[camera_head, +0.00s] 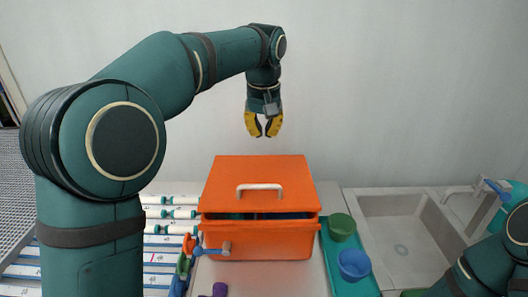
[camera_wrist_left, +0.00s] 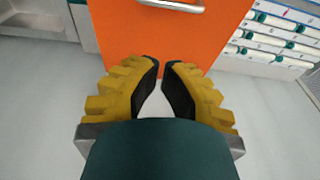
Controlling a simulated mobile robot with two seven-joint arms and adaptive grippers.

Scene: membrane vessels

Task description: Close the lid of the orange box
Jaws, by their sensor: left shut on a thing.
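The orange box (camera_head: 270,243) stands on the worktop below my left gripper. Its orange lid (camera_head: 225,185) lies over it with a white handle (camera_head: 260,187). A narrow dark gap with bluish contents shows under the lid's front edge. My left gripper (camera_head: 263,135) has yellow fingers and hangs pointing down above the lid's far edge, apart from it. In the left wrist view its fingers (camera_wrist_left: 161,62) are mostly closed, tips slightly apart, with the lid (camera_wrist_left: 125,35) beyond them. I cannot make out any held thing between them. My right gripper is out of view.
Green (camera_head: 342,226) and blue (camera_head: 354,263) cups sit on a teal tray (camera_head: 368,285) right of the box. A sink (camera_head: 402,235) is further right. A rack with white rolls (camera_head: 165,213) and coloured clamps (camera_head: 190,243) are at left. The space above the lid is clear.

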